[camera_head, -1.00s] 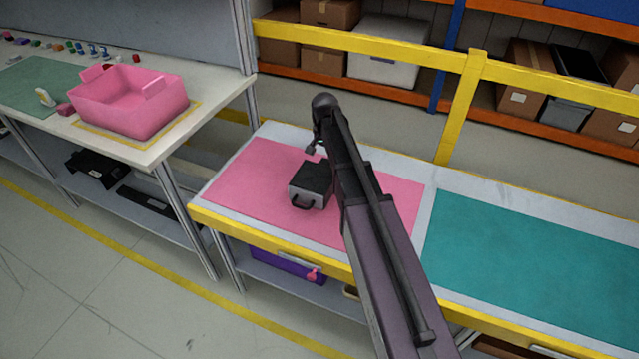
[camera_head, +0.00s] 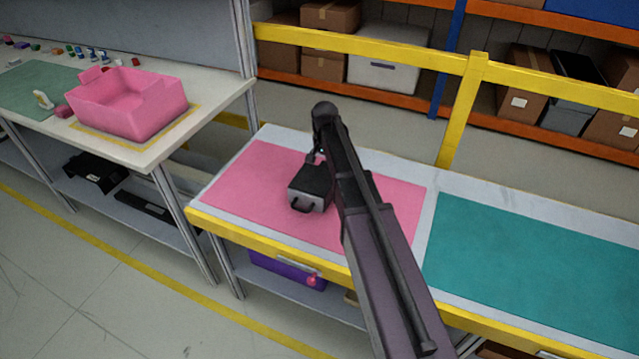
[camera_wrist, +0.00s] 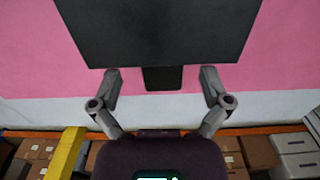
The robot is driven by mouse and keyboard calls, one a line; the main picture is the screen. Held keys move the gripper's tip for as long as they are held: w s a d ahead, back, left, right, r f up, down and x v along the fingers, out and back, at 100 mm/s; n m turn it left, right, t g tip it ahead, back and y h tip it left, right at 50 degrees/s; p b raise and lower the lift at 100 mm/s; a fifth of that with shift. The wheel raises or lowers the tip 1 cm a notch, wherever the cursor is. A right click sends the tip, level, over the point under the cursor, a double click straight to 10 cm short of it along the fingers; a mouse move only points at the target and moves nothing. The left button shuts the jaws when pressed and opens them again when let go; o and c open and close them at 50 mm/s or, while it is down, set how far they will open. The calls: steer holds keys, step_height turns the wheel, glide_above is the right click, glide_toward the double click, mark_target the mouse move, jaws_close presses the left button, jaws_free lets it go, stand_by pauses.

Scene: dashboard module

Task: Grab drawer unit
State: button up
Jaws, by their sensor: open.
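The drawer unit (camera_head: 312,187) is a small box with a black top and a grey front with a dark handle. It sits on the pink mat (camera_head: 240,185). My gripper (camera_head: 318,157) is at its far side, partly hidden by my arm. In the wrist view the unit's dark top (camera_wrist: 155,35) fills the upper middle. A dark tab (camera_wrist: 162,78) sticks out from its edge. My open gripper (camera_wrist: 160,84) has one finger on each side of this tab, with gaps on both sides. I cannot tell whether the fingers are at the tab's height.
A teal mat (camera_head: 540,260) lies to the right on the same bench. A yellow rail (camera_head: 360,42) runs behind it, with shelved boxes beyond. A pink bin (camera_head: 128,105) stands on the left table. The pink mat around the unit is clear.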

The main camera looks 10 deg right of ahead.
steer(key=shift+f+b, duration=1.9)
steer(key=shift+f, duration=0.3)
jaws_close()
steer(key=shift+r, duration=0.2)
step_height(320, 180, up, 4)
steer(key=p, duration=0.4)
steer(key=shift+f, duration=0.2)
steer(key=s+a, duration=0.1)
steer(key=s, duration=0.9)
steer(key=s+a+r+p, duration=0.1)
steer(key=s, duration=0.4)
steer(key=shift+s+a, duration=0.35)
